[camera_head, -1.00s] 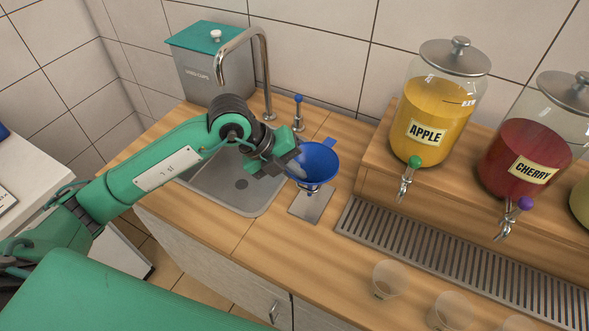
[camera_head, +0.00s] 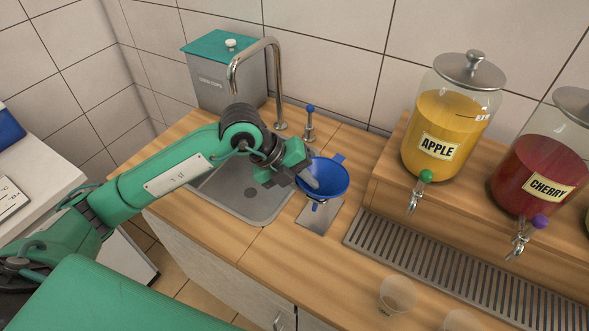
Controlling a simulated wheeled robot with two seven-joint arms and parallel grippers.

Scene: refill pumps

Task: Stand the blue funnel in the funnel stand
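The blue funnel (camera_head: 335,181) stands upright, wide mouth up, over the funnel stand (camera_head: 327,218), which shows as a flat grey metal plate on the wooden counter. The funnel's spout points down above the plate; how it is seated is hard to see. My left gripper (camera_head: 307,179) is at the funnel's left rim, with a grey finger reaching over the bowl. The fingers look parted, with the visible tip away from the bowl's left wall; the other fingertip is largely hidden. My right gripper is not in view.
The sink (camera_head: 240,188) and tap (camera_head: 279,85) lie left and behind. A blue-topped nozzle (camera_head: 310,122) stands behind the funnel. The apple (camera_head: 440,130) and cherry (camera_head: 535,170) dispensers stand right, above a drip grate (camera_head: 440,265). A clear cup (camera_head: 397,294) stands in front.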

